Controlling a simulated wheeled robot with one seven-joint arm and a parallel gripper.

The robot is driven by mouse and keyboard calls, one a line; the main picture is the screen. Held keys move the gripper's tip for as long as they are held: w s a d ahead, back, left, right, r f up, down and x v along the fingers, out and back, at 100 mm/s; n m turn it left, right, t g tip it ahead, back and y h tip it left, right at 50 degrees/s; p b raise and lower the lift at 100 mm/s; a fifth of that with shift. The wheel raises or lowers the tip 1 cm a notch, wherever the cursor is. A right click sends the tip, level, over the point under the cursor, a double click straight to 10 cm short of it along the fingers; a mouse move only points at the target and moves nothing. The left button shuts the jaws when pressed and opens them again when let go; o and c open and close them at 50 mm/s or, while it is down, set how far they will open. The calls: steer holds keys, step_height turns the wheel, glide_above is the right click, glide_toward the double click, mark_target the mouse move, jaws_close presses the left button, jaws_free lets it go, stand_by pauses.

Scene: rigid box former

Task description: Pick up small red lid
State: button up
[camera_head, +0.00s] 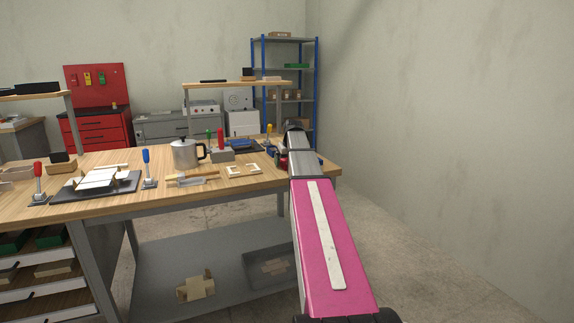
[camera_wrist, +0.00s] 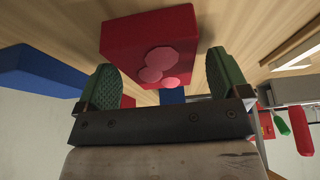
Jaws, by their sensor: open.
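The small red lid (camera_wrist: 135,40) shows in the wrist view as a red boxy piece with lighter red round shapes on its near face. It lies on the wooden table top. My gripper (camera_wrist: 163,78) is open, with one green-padded finger at each side of the picture's middle. The lid sits just beyond the fingertips, between and slightly left of them. I cannot tell if either finger touches it. In the head view my arm hides most of that spot, and only a bit of red (camera_head: 283,162) shows beside my wrist.
In the wrist view, a blue block (camera_wrist: 35,70) lies to the left. The wooden table (camera_head: 110,205) holds a metal pot (camera_head: 186,154), a red-handled clamp (camera_head: 38,184) and a blue-handled clamp (camera_head: 147,168). A wall (camera_head: 450,110) stands at the right.

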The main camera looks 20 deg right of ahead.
steer(key=shift+f, duration=0.1)
stand_by(0.4)
steer(key=shift+c, duration=1.2)
steer(key=c, duration=0.7)
steer(key=shift+c, duration=0.2)
